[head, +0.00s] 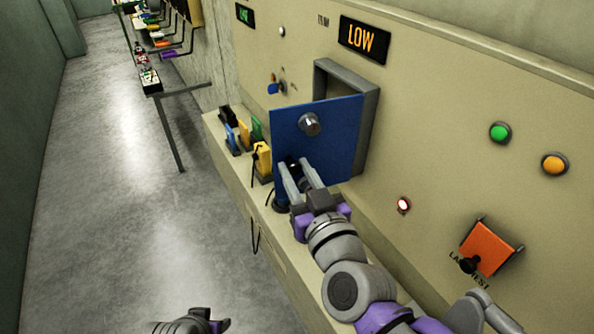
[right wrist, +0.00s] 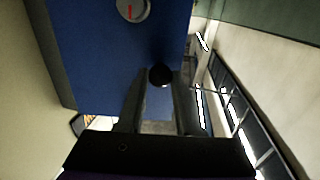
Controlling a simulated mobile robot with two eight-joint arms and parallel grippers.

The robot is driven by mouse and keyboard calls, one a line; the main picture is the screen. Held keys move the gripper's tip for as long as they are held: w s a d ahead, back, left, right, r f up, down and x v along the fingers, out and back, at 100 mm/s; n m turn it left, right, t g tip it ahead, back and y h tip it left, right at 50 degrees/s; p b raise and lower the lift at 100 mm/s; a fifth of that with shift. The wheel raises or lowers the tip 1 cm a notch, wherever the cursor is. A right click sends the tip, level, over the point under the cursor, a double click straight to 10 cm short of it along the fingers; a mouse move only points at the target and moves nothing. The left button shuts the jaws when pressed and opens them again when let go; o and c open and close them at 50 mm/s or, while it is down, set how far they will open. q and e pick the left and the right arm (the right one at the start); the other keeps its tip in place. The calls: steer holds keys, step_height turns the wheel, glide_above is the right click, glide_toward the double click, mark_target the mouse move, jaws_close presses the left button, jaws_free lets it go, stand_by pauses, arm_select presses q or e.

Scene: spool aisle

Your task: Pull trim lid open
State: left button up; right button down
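The blue lid (head: 335,130) is a square panel with a round silver dial. It stands swung out from a grey frame (head: 372,105) in the beige wall, partly open. My right gripper (head: 296,166) is at the lid's lower edge. In the right wrist view a black knob (right wrist: 159,74) on the blue lid (right wrist: 95,50) sits between the fingertips of the right gripper (right wrist: 160,80), which look closed against it. My left gripper (head: 200,322) shows only in part at the bottom of the head view, and its fingers cannot be judged.
Coloured blocks (head: 262,158) stand on a ledge left of the lid. The grey floor at left is clear.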

steer(key=c, duration=0.6)
jaws_free()
steer(key=b+v, duration=0.8)
steer(key=v, duration=0.2)
steer(key=shift+s+b, duration=0.3)
steer(key=shift+s, duration=0.1)
steer(key=shift+d, duration=0.1)
